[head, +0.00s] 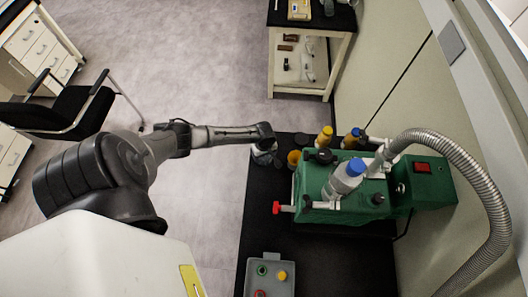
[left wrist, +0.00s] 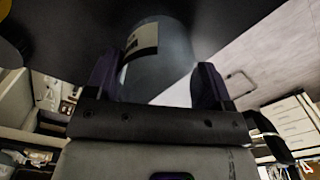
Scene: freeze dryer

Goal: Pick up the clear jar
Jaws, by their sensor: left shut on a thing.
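The clear jar (head: 263,156) is at the left edge of the black bench top in the head view, partly hidden under my left gripper (head: 266,138). In the left wrist view the jar (left wrist: 168,66) looks grey and translucent, with a pale label on its side. The two dark fingers of my left gripper (left wrist: 155,82) are on either side of it and shut on it. I cannot tell whether the jar still touches the bench. My right gripper is in neither view.
The green freeze dryer (head: 340,190) with a blue-capped flask (head: 345,178) and a ribbed hose (head: 480,175) stands right of the jar. Amber bottles (head: 324,137) are nearby. A grey tray (head: 270,272) lies at the bench's front. Open floor is to the left.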

